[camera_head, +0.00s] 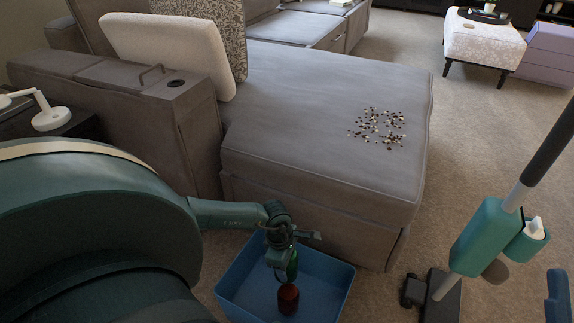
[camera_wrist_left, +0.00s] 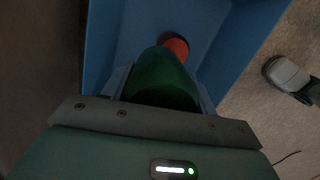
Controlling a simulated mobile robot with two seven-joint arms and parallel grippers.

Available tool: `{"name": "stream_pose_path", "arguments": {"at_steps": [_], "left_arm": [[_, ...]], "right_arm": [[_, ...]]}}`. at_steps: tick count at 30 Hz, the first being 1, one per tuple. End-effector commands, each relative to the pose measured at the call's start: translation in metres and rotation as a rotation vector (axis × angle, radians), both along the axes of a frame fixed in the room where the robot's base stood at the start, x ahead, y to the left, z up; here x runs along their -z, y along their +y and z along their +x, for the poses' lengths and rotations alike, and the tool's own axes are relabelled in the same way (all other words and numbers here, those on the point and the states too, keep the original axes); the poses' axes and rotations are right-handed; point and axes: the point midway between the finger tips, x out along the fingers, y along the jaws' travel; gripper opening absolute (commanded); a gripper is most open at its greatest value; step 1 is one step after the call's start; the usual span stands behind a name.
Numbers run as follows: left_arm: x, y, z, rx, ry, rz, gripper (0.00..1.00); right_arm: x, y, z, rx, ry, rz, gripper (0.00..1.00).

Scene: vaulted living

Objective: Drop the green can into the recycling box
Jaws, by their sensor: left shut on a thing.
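My left gripper (camera_head: 284,246) is shut on the green can (camera_head: 292,264) and holds it over the blue recycling box (camera_head: 334,284). In the left wrist view the green can (camera_wrist_left: 160,80) sits between the two fingers, with the blue box (camera_wrist_left: 215,35) beyond it. A red can (camera_head: 288,298) is inside the box, below the green can; it also shows partly hidden in the left wrist view (camera_wrist_left: 177,44). How far the green can is above the box floor is hard to tell. A blue-green part at the lower right edge may be my right arm; no right gripper shows.
The grey sofa (camera_head: 300,130) stands right behind the box, with small dark and light bits (camera_head: 380,128) scattered on its seat. A teal upright vacuum cleaner (camera_head: 482,235) stands to the right. Carpet (camera_head: 375,290) is open between box and vacuum.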

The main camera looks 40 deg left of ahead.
Motion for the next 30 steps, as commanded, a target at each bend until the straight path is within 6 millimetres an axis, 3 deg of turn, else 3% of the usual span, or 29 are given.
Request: {"name": "stream_pose_path", "arguments": {"at_steps": [3, 4, 12, 22, 24, 30], "left_arm": [[0.0, 0.0, 0.0, 0.0, 0.0, 0.0, 0.37], [0.0, 0.0, 0.0, 0.0, 0.0, 0.0, 0.6], [0.0, 0.0, 0.0, 0.001, 0.0, 0.0, 0.82], [-0.007, 0.001, 0.0, 0.001, -0.001, 0.0, 0.83], [-0.017, 0.002, 0.0, 0.002, -0.001, 0.001, 0.83], [-0.06, 0.008, -0.003, 0.002, -0.002, 0.002, 0.83]], "right_arm": [[0.0, 0.0, 0.0, 0.0, 0.001, 0.0, 0.36], [0.0, 0.0, 0.0, 0.0, 0.001, 0.0, 0.36], [0.0, 0.0, 0.0, 0.001, 0.002, -0.001, 0.36], [-0.003, 0.0, 0.001, 0.0, 0.007, 0.0, 0.36], [-0.003, 0.0, 0.001, 0.0, 0.033, 0.003, 0.36], [0.029, 0.003, -0.006, 0.005, 0.273, 0.027, 0.36]]}}
